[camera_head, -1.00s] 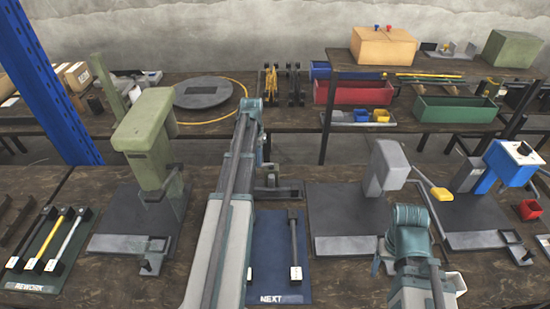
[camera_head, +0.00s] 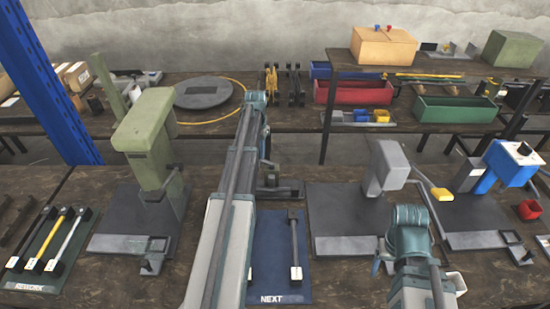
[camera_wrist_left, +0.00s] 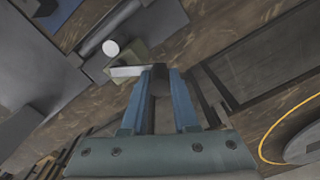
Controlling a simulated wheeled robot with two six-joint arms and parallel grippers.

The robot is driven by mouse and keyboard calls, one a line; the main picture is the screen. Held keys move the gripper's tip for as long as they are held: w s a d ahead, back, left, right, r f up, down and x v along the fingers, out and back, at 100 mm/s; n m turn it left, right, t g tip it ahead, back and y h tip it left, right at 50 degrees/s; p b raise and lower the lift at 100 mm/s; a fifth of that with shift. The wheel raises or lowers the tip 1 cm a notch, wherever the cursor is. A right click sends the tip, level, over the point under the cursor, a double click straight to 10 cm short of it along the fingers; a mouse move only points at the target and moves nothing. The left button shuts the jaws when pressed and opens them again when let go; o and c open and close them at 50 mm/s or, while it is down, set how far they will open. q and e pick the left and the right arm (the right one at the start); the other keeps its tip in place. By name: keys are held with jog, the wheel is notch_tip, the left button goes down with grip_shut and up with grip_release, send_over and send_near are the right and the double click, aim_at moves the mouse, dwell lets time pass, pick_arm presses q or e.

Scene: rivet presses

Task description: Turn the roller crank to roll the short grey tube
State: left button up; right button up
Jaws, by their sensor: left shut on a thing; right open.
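A small dark grey-green machine (camera_head: 285,187), apparently the roller, stands behind the blue NEXT mat and is partly hidden by my left arm. In the left wrist view my left gripper (camera_wrist_left: 159,78) has its blue fingers shut on a dark piece, apparently the crank handle. A light grey bar (camera_wrist_left: 128,71) lies just beyond the fingertips, beside a pale round end (camera_wrist_left: 110,47). I cannot tell whether either is the short grey tube. In the head view the left fingers are hidden. My right gripper (camera_head: 408,228) is low at the right, open, its fingers not clear.
The blue NEXT mat (camera_head: 268,225) holds rods with pale blocks. A green press (camera_head: 150,140) stands left, a grey press (camera_head: 385,170) and a blue press (camera_head: 510,163) right. The REWORK mat (camera_head: 20,275) holds three rods. A red bin (camera_head: 352,93) is on the back bench.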

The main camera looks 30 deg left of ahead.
pick_arm(q)
jog(key=shift+w+d, duration=0.1)
jog(key=shift+w, duration=0.65)
jog(key=shift+w+d, duration=0.15)
jog(key=shift+o, duration=0.5)
jog(key=shift+w+d+f, duration=0.1)
jog(key=shift+w+d, duration=0.6)
jog(key=shift+w, duration=0.3)
jog(key=shift+d, duration=0.1)
jog(key=shift+c, duration=0.6)
jog(key=shift+o, duration=0.2)
jog(key=shift+w+d, duration=0.3)
jog(key=shift+d, duration=0.35)
jog(key=shift+w+d, duration=0.3)
jog(key=shift+d, duration=0.4)
